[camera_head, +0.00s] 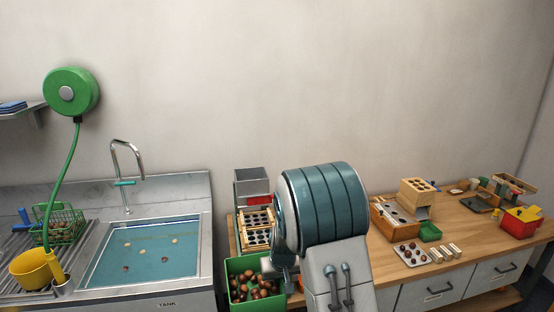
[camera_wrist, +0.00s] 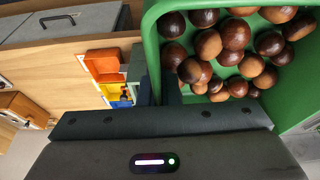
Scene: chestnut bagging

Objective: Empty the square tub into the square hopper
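The square green tub (camera_head: 232,284) holds many brown chestnuts and is at the bottom middle of the head view, left of my arm. In the wrist view the tub (camera_wrist: 151,40) fills the upper right, chestnuts inside. My gripper (camera_wrist: 157,88) has its fingers on either side of the tub's near wall and appears shut on it. My arm hides the fingers in the head view. A grey square-mouthed box, apparently the square hopper (camera_head: 252,187), stands behind the tub at the back of the bench, with a red part below its front.
A sink (camera_head: 148,250) with water is at left. The wooden bench (camera_head: 440,268) at right carries wooden boxes, a chestnut tray (camera_head: 411,253) and a red bin (camera_head: 520,224). An orange bin (camera_wrist: 103,65) shows beside the tub.

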